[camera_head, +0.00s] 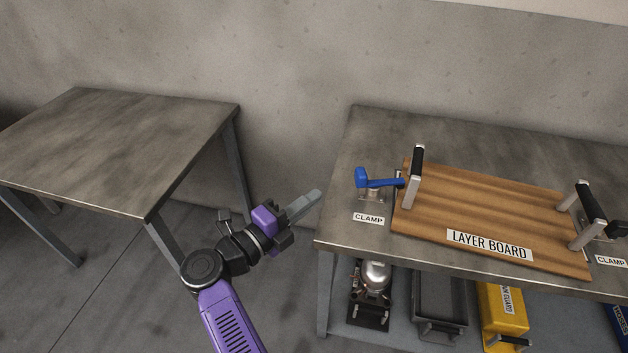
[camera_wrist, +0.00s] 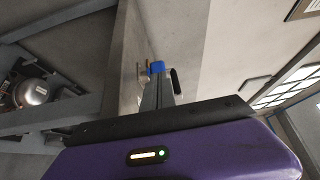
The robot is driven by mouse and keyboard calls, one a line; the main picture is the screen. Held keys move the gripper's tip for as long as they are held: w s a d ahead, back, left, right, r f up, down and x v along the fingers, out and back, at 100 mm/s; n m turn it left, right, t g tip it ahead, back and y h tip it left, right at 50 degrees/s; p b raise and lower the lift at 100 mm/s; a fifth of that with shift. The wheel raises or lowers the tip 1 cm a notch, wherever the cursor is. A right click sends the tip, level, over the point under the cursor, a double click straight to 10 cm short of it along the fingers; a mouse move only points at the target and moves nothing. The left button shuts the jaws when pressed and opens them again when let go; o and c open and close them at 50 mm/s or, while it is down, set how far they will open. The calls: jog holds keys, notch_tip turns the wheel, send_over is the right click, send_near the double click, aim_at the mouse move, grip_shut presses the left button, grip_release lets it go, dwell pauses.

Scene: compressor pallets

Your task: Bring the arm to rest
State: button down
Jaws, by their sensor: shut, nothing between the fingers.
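My gripper (camera_head: 316,195) is shut and empty in the head view. It is held in the air in front of the gap between two tables, its fingers pointing up and right, close to the left edge of the right table. In the wrist view, my shut gripper fingers (camera_wrist: 158,95) point up the picture, with the blue clamp handle (camera_wrist: 156,67) beyond them. My purple arm (camera_head: 230,320) reaches up from the bottom of the head view and bends at the wrist.
The right table (camera_head: 400,127) bears a wooden layer board (camera_head: 490,205) with two black-gripped handles and a blue-handled clamp (camera_head: 375,180). Below it stand a compressor (camera_head: 375,278), a grey tray (camera_head: 440,295) and a yellow guard (camera_head: 503,310). The left table (camera_head: 115,140) is bare.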

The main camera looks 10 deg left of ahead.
jog(key=w+a+r+n+t+y, duration=0.2)
jog(key=a+r+t, duration=0.2)
jog(key=r, duration=0.3)
jog(key=s+d+r+n+t+y, duration=0.3)
jog(key=d+r+n+t+y, duration=0.1)
jog(key=n+t, duration=0.15)
jog(key=s+d+f+n+g+y+p, duration=0.1)
jog(key=s+d+n, duration=0.4)
jog(key=s+d, duration=0.5)
jog(key=s+d+f+n+g+y+p, duration=0.2)
jog(key=s+d+f+n+g, duration=0.2)
jog(key=s+d, duration=0.5)
jog(key=s+d+f+n+g+y+p, duration=0.1)
jog(key=s+d+n+g, duration=0.3)
jog(key=s, duration=1.8)
jog(key=d+f+n, duration=0.1)
jog(key=d+n, duration=0.3)
jog(key=d, duration=0.2)
jog(key=shift+s+d+f+p, duration=0.25)
jog(key=shift+s+d+p, duration=0.05)
jog(key=shift+s+p, duration=0.1)
jog(key=shift+w, duration=0.1)
